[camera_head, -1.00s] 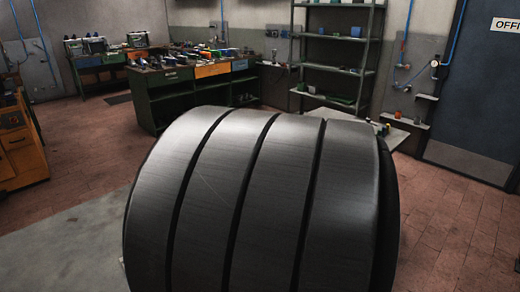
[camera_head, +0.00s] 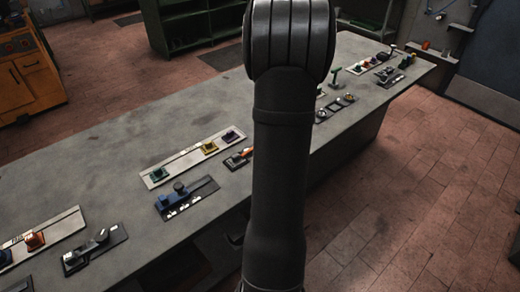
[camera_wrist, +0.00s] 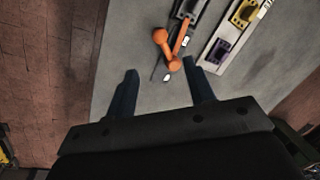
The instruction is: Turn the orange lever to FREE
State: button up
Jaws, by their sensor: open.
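The orange lever (camera_wrist: 167,50) shows in the wrist view as an orange bar with rounded ends, beside a dark base plate at the top. Small white labels lie near it; their wording is too small to read. My gripper (camera_wrist: 160,70) is open, its two dark fingers apart, with the lever just beyond the fingertips and roughly between them in the picture. Nothing is held. In the head view, a small orange part on a dark plate (camera_head: 240,159) shows beside my arm, which hides what is right of it. My gripper is hidden there.
The long grey bench (camera_head: 110,152) carries several lever and knob panels. A pale panel with green, yellow and purple knobs (camera_head: 195,157) lies close to the orange part. A blue-knobbed panel (camera_head: 187,197) lies nearer. The bench's left part is largely clear.

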jog(key=f, duration=0.4)
jog(key=a+f, duration=0.1)
jog(key=f, duration=0.3)
jog(key=a+f, duration=0.1)
jog(key=f, duration=0.3)
jog(key=shift+w+a+f, duration=0.1)
jog(key=shift+a+f, duration=0.1)
jog(key=shift+f, duration=0.1)
grip_shut()
